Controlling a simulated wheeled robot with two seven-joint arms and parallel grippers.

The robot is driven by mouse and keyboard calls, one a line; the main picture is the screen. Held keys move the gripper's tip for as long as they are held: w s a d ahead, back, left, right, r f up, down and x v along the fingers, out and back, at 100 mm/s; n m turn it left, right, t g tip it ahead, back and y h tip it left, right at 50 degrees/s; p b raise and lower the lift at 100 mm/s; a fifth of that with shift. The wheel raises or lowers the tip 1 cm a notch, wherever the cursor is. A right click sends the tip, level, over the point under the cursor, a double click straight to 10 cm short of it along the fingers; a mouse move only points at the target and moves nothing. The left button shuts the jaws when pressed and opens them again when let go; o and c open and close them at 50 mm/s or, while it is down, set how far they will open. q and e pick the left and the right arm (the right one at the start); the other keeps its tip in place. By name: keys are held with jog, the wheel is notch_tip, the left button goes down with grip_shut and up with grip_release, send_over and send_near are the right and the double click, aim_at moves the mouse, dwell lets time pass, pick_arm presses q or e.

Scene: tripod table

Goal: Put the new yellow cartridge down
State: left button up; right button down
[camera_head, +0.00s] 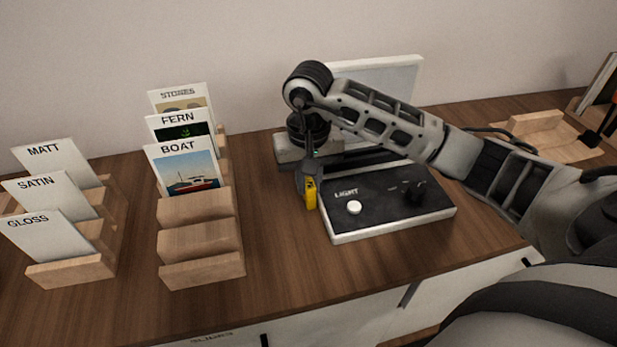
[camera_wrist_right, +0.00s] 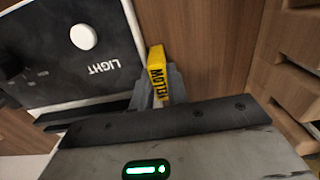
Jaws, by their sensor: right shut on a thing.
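The yellow cartridge (camera_head: 311,194) is held by my right gripper (camera_head: 309,178), at the left edge of the black device. It also shows in the right wrist view (camera_wrist_right: 157,75), with dark lettering on its side, between the fingers of the right gripper (camera_wrist_right: 160,88). The gripper is shut on it. The cartridge is upright in the head view, over or on the brown tabletop (camera_head: 275,240); I cannot tell whether it touches the wood. My left gripper is not in view.
A black panel (camera_head: 385,205) labelled LIGHT, with a white button (camera_head: 354,208), lies just right of the cartridge. A wooden card rack (camera_head: 200,240) with picture cards stands left, and another rack (camera_head: 75,270) further left. The tabletop between rack and panel is clear.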

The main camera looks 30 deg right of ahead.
jog(key=shift+f, duration=0.15)
jog(key=c, duration=1.8)
grip_release()
jog(key=shift+f+b, duration=0.1)
jog(key=shift+b, duration=0.2)
jog(key=o, duration=0.4)
jog(key=shift+d, duration=0.15)
